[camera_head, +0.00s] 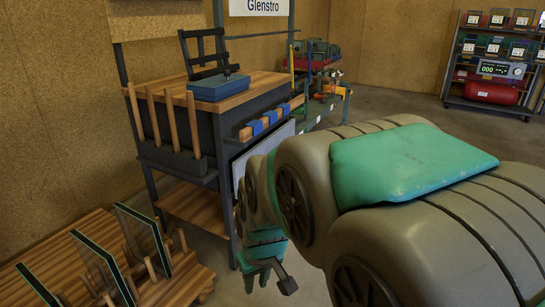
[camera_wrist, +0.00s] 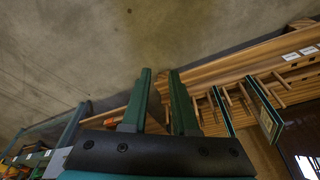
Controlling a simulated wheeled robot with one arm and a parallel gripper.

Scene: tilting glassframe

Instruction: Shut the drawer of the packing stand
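The packing stand (camera_head: 228,97) is a dark-framed bench with a wooden top, left of centre in the head view. A wooden rail with blue blocks (camera_head: 270,122) runs along its right-hand side, above a pale panel (camera_head: 256,155). I cannot tell for certain which part is the drawer or how far out it is; my arm covers the lower right of the stand. My gripper (camera_head: 264,268) hangs low, just right of the stand's near leg. In the wrist view my gripper (camera_wrist: 161,76) has its two green fingers apart, with nothing between them.
A low wooden rack with upright glass panes (camera_head: 146,238) stands at the front left; its panes (camera_wrist: 222,110) show in the wrist view too. A blue box (camera_head: 218,87) sits on the stand. Shelves (camera_head: 488,103) stand at the far right. The floor (camera_head: 405,88) behind my arm is clear.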

